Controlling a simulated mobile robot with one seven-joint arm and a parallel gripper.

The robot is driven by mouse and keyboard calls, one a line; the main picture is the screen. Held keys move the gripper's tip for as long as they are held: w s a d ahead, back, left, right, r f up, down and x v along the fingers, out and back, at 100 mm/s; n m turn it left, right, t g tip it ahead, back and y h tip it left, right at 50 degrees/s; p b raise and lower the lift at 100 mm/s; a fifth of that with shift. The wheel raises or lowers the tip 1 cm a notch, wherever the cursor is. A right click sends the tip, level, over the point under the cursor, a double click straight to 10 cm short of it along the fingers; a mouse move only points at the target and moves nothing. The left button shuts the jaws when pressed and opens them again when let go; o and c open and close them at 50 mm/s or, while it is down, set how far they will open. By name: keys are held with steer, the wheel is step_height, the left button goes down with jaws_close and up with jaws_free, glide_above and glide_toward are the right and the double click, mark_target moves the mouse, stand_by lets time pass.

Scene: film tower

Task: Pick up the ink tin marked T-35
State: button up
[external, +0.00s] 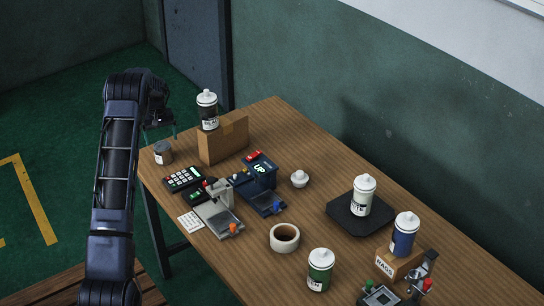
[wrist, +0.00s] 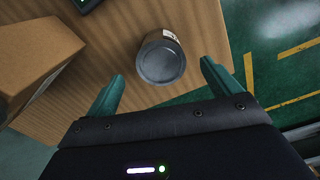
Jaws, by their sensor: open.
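A small grey tin (external: 162,153) with a pale label stands near the table's left corner in the external view. Its label is too small to read, so I cannot confirm T-35. In the wrist view the tin (wrist: 161,62) shows its round grey top, with part of the label on its far side. My gripper (external: 160,134) is open and empty above and just behind the tin. In the wrist view its two teal fingers (wrist: 162,74) are spread to either side below the tin, apart from it.
A cardboard box (external: 223,138) with a black-labelled bottle (external: 207,110) on it stands right of the tin. A keypad (external: 185,178) lies in front. Further right are a blue device (external: 260,180), a tape roll (external: 285,238) and several bottles. The table edge is close to the tin.

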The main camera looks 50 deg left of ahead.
mark_target(168, 146)
steer(key=shift+a+f, duration=0.2)
steer(key=shift+f, duration=3.6)
steer(key=c, duration=1.3)
steer(key=shift+w+r, duration=0.1)
